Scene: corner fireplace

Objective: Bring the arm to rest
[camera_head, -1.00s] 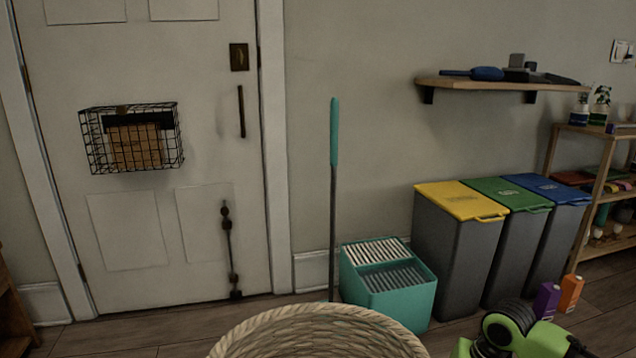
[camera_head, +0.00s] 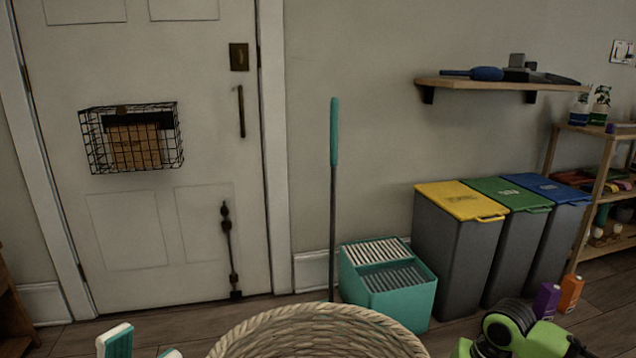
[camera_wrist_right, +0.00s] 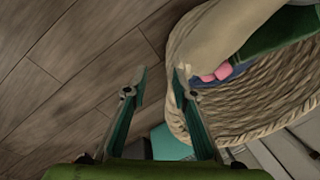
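The two teal-and-white fingertips of my left gripper (camera_head: 143,346) show at the bottom left of the head view, left of the basket. They are apart, with no object visible between them. My right gripper (camera_wrist_right: 160,76) shows in the right wrist view, with its fingers apart and floor visible between the tips. It is beside the woven basket (camera_wrist_right: 175,62) and appears empty. My green right arm (camera_head: 515,335) is at the bottom right of the head view. The right gripper itself is out of the head view.
The basket rim (camera_head: 318,312) is at the bottom centre. Beyond it are a teal bin (camera_head: 405,300), a teal-handled pole (camera_head: 334,135) and grey bins (camera_head: 458,250). Purple (camera_head: 546,300) and orange cartons (camera_head: 570,293) stand near my right arm. Floor shows by the door.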

